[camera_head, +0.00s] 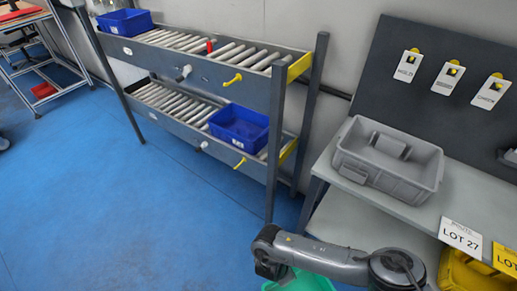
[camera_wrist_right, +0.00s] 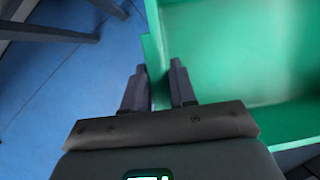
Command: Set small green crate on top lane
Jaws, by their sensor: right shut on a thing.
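The small green crate (camera_head: 302,282) shows only in part at the bottom edge of the head view, beneath my right arm. In the right wrist view the green crate (camera_wrist_right: 245,50) fills the upper right, its inside looking empty where visible. My right gripper (camera_wrist_right: 159,72) is shut on the crate's side wall, one finger on each side of it. The top lane (camera_head: 180,42) is the upper roller level of the grey rack; a blue crate (camera_head: 125,22) sits at its far left end. My left gripper is not in view.
A lower roller lane (camera_head: 175,101) holds another blue crate (camera_head: 239,126). A rack post (camera_head: 275,145) stands at the near end. A grey tote (camera_head: 390,160) stands on the right bench, beside lot signs. Blue floor (camera_head: 130,210) is clear at left.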

